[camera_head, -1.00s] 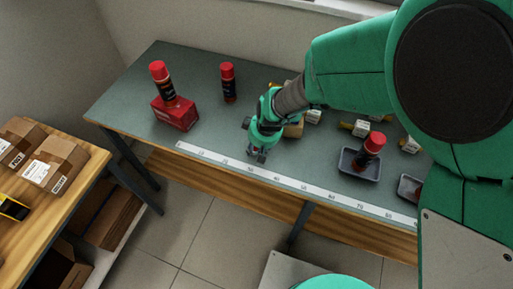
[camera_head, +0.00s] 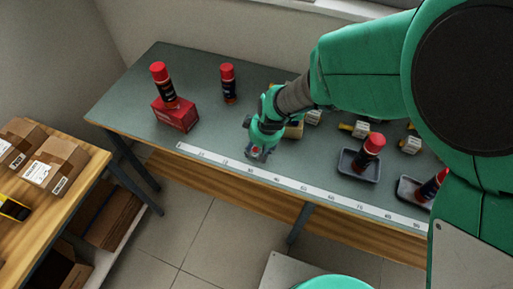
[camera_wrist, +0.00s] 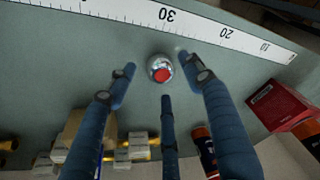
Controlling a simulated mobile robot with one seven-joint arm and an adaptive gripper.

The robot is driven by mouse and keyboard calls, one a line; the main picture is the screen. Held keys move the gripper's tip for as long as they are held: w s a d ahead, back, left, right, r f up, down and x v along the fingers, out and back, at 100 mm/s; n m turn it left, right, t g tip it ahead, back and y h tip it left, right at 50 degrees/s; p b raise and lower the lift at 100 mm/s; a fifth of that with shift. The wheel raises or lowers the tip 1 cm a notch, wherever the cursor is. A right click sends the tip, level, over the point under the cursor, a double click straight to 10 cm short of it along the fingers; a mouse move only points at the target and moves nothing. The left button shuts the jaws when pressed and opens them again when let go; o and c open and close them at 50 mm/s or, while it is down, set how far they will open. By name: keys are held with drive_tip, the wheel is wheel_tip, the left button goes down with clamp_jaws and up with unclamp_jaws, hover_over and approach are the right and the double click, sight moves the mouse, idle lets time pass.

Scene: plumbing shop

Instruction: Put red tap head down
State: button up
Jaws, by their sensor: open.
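The tap head (camera_wrist: 160,69) is a round chrome piece with a red centre, facing up at the wrist camera. It appears to rest on the grey-green bench top (camera_wrist: 225,75), just beside the white ruler strip near its 30 mark. My gripper (camera_wrist: 158,78) is open, its three dark blue fingers spread around the tap head with visible gaps. In the head view my gripper (camera_head: 257,153) is low over the bench by the ruler, and its fingers mostly hide the tap head.
The ruler strip (camera_head: 290,184) runs along the front edge. A red box (camera_head: 175,113) with a red-capped can on it stands left. Another can (camera_head: 228,82) stands behind. Grey trays (camera_head: 345,172) with cans lie right. A cardboard box (camera_head: 294,130) and yellow-handled valves sit beside my wrist.

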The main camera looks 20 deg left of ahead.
drive_tip(key=p+v, duration=0.2)
drive_tip(key=v, duration=0.8)
drive_tip(key=shift+r, duration=0.15)
idle(0.5)
drive_tip(key=d+r+m+t, duration=0.2)
drive_tip(key=d+r+m, duration=0.3)
drive_tip(key=d+r, duration=1.35)
drive_tip(key=s+d+r+m+t+h, duration=0.1)
drive_tip(key=s+d+r+m, duration=0.2)
drive_tip(key=s+d, duration=0.3)
drive_tip(key=s+d+r+m+t+h, duration=0.1)
drive_tip(key=s+d+r+m, duration=0.2)
drive_tip(key=s+d, duration=0.4)
drive_tip(key=d, duration=0.6)
drive_tip(key=shift+m+h, duration=0.3)
drive_tip(key=shift+s+r, duration=0.1)
